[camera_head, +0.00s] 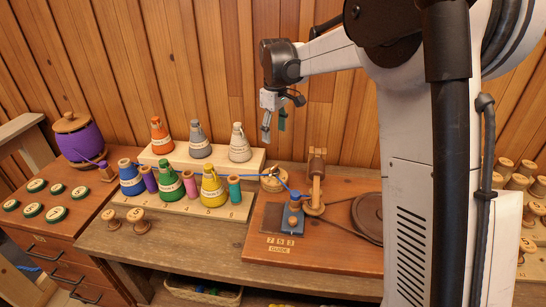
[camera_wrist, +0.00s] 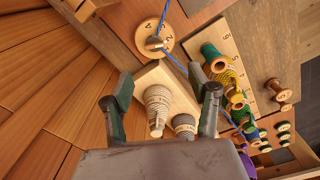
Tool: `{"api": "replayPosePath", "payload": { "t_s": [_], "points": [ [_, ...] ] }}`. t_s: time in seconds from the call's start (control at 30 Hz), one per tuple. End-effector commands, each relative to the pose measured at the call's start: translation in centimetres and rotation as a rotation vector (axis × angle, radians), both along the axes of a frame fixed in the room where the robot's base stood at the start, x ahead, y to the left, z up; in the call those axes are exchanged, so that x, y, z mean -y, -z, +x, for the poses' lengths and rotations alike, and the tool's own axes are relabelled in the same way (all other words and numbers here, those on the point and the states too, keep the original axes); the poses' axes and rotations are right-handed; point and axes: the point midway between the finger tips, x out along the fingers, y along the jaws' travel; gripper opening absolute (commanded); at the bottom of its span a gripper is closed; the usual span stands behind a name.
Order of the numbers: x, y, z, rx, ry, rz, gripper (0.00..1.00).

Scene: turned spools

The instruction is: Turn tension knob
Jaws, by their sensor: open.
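The tension knob (camera_head: 273,180) is a small pale turned knob on a round wooden dial, on the board right of the cones. In the wrist view, the numbered dial (camera_wrist: 154,37) and knob show at the top centre, beyond my fingertips, with a blue thread passing close by. My gripper (camera_head: 274,128) hangs above and behind the cone stand, high over the knob and apart from it. It is open and empty. In the wrist view, the gripper fingers (camera_wrist: 166,92) are spread, with a beige cone and a grey cone visible between them.
Colored thread cones and small spools stand on a stepped wooden rack (camera_head: 215,205) to the left. A blue guide block (camera_head: 292,215) and an upright wooden post (camera_head: 317,180) stand close to the knob's right. A wooden plank wall (camera_head: 225,60) rises behind.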

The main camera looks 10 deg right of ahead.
Motion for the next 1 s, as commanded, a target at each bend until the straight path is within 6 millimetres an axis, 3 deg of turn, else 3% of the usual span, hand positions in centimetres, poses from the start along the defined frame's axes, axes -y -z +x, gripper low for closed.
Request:
{"api": "replayPosePath", "payload": {
  "t_s": [0.2,0.47,1.0],
  "points": [
    [0.0,1.5,2.0,-0.037,-0.045,-0.001,0.56],
    [0.0,3.6,2.2,-0.042,-0.050,-0.002,0.56],
    [0.0,13.0,2.2,-0.041,-0.050,-0.001,0.56]
  ]
}}
